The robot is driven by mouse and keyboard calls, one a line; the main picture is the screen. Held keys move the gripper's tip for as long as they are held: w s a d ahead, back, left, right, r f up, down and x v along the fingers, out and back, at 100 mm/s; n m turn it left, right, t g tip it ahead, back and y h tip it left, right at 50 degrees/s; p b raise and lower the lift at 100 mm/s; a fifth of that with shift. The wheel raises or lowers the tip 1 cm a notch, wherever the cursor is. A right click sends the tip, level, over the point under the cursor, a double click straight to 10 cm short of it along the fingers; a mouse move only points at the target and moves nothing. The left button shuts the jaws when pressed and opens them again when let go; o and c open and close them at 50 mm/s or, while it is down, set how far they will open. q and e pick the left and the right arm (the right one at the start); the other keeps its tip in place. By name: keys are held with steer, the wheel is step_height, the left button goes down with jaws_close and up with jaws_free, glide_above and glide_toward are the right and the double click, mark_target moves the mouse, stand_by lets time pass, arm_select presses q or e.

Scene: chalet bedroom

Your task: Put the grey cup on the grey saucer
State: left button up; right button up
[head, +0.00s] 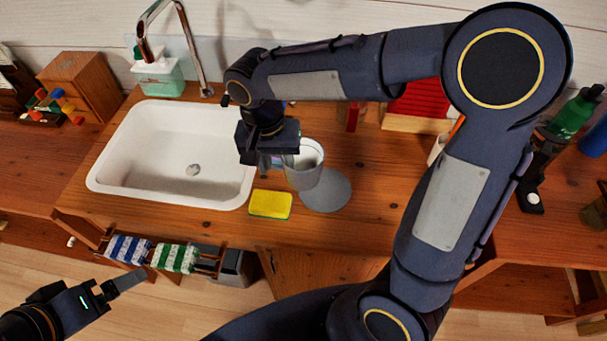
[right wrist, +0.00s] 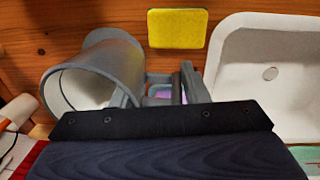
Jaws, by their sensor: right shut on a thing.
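The grey cup (head: 304,168) is roughly upright beside the sink, its open mouth tipped toward the camera in the right wrist view (right wrist: 92,82). My right gripper (head: 284,160) is shut on the cup at its left side in the head view; whether on wall or handle is unclear. The flat round grey saucer (head: 330,193) lies on the wooden counter, partly hidden by the cup; its edge shows in the right wrist view (right wrist: 108,35). The cup overlaps the saucer's upper left in the head view; I cannot tell whether they touch. My left gripper (head: 118,287) is low at the left, away from the counter, apparently empty.
A yellow sponge (head: 270,204) lies left of the saucer. The white sink (head: 150,180) and tap (head: 187,50) are further left. A red item (head: 418,100) stands behind my right arm. The counter right of the saucer (head: 375,195) is clear.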

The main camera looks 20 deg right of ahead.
mark_target(298, 164)
steer(key=d+f, duration=0.5)
steer(key=shift+w+d+f, duration=0.1)
steer(key=shift+w+f, duration=0.1)
steer(key=shift+w, duration=0.1)
steer(key=f, duration=0.3)
steer(key=shift+d+f, duration=0.1)
steer(key=shift+d, duration=0.3)
steer(key=shift+f, duration=0.45)
steer(key=shift+f, duration=0.1)
steer(key=o, duration=1.3)
steer(key=shift+c, duration=0.2)
